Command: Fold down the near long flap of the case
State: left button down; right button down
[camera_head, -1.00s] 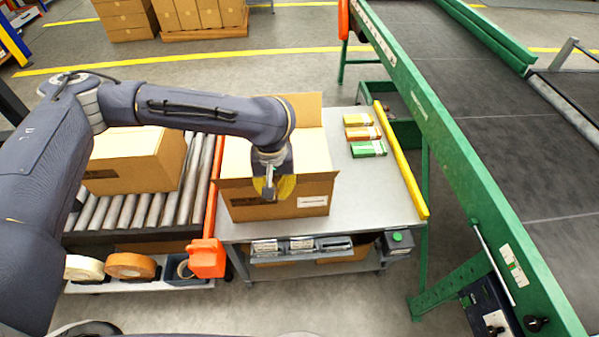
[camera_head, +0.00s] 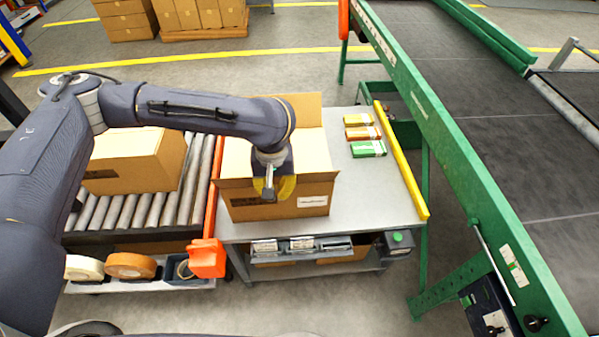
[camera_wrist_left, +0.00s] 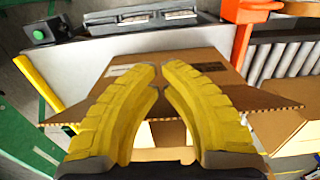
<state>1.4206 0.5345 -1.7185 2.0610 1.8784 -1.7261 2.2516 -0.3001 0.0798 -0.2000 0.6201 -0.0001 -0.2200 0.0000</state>
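The open cardboard case (camera_head: 315,200) stands on the grey table. Its far flap (camera_head: 307,108) stands up at the back. Its near long flap (camera_head: 318,182) runs along the side towards me, raised and leaning outward; its corners stick out past the walls. My left gripper (camera_head: 270,193) points down at the middle of this near side, in front of the flap. In the left wrist view the flap (camera_wrist_left: 90,102) lies behind the yellow fingers (camera_wrist_left: 161,70). The fingertips nearly meet, with nothing between them. Contact with the flap cannot be told. My right gripper is not in view.
Small orange, yellow and green boxes (camera_head: 367,148) lie on the table's right part, beside a yellow rail (camera_head: 402,165). A roller conveyor (camera_head: 197,185) with another case (camera_head: 130,160) is at left. A green-framed belt conveyor (camera_head: 480,110) is at right.

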aim_at(277, 182)
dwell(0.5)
pick_arm(q)
jog(key=shift+w+a, duration=0.2)
jog(key=shift+w, duration=1.05)
jog(key=shift+w+a, duration=0.25)
jog(key=shift+w, duration=0.95)
jog(key=shift+w+a, duration=0.2)
jog(key=shift+w, duration=1.05)
jog(key=shift+w+a+f, duration=0.1)
jog(key=shift+w+a, duration=0.05)
jog(key=shift+w, duration=0.65)
jog(key=shift+w+a, duration=0.1)
jog(key=shift+w, duration=0.65)
jog(key=shift+w, duration=0.1)
